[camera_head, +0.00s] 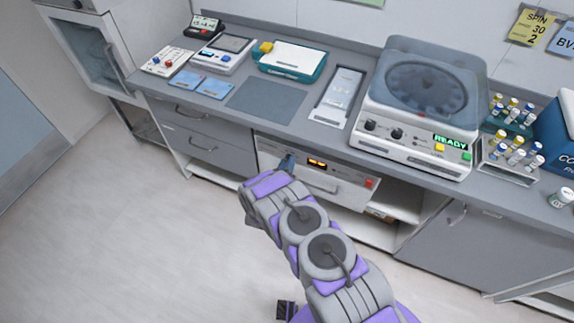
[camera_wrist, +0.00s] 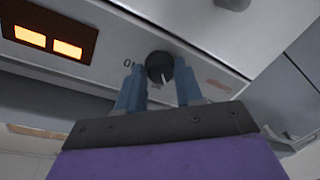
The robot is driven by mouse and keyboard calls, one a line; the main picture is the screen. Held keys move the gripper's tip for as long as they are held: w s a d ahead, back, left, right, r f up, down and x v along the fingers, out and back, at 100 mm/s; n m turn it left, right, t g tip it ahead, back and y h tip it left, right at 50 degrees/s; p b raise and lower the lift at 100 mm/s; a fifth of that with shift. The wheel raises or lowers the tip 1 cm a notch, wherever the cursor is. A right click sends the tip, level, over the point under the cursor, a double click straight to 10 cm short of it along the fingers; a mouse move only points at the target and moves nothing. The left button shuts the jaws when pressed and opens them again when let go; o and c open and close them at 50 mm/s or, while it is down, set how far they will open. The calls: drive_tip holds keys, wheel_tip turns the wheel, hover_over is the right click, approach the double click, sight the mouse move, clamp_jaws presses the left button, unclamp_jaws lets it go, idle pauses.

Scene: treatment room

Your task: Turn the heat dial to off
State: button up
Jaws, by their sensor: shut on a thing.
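The heat dial (camera_wrist: 160,67) is a round black knob with a pale pointer line, on the white front panel of a unit set under the counter. A partly hidden label beginning with "O" sits to its left in the wrist view. My gripper (camera_wrist: 159,80) has its two blue fingers on either side of the dial, shut on it. In the head view my gripper (camera_head: 287,163) reaches the upper left part of the white unit (camera_head: 325,180), and the dial is hidden behind it. The unit's lit orange display (camera_wrist: 48,38) is left of the dial in the wrist view.
A red button (camera_head: 369,183) is at the unit's right end. A handle (camera_head: 322,188) runs along its front. The counter above holds a centrifuge (camera_head: 418,100) reading READY, tube racks (camera_head: 510,150) and a teal-edged device (camera_head: 291,60). The floor to the left is clear.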

drive_tip(key=shift+a+r+n+g+b, duration=0.15)
drive_tip(key=shift+n+b, duration=0.1)
drive_tip(key=shift+n, duration=0.8)
drive_tip(key=shift+a+f+n+g+b, duration=0.15)
drive_tip(key=shift+n+b, duration=0.1)
drive_tip(key=shift+n, duration=0.8)
drive_tip(key=shift+r, duration=0.15)
drive_tip(key=o, duration=1)
drive_tip(key=shift+w, duration=0.1)
drive_tip(key=shift+o, duration=0.2)
drive_tip(key=shift+d, duration=0.1)
drive_tip(key=shift+s, duration=0.35)
drive_tip(key=p+v, duration=0.3)
drive_tip(key=v, duration=1.3)
drive_tip(key=shift+s+a, duration=0.3)
drive_tip(key=shift+a, duration=0.2)
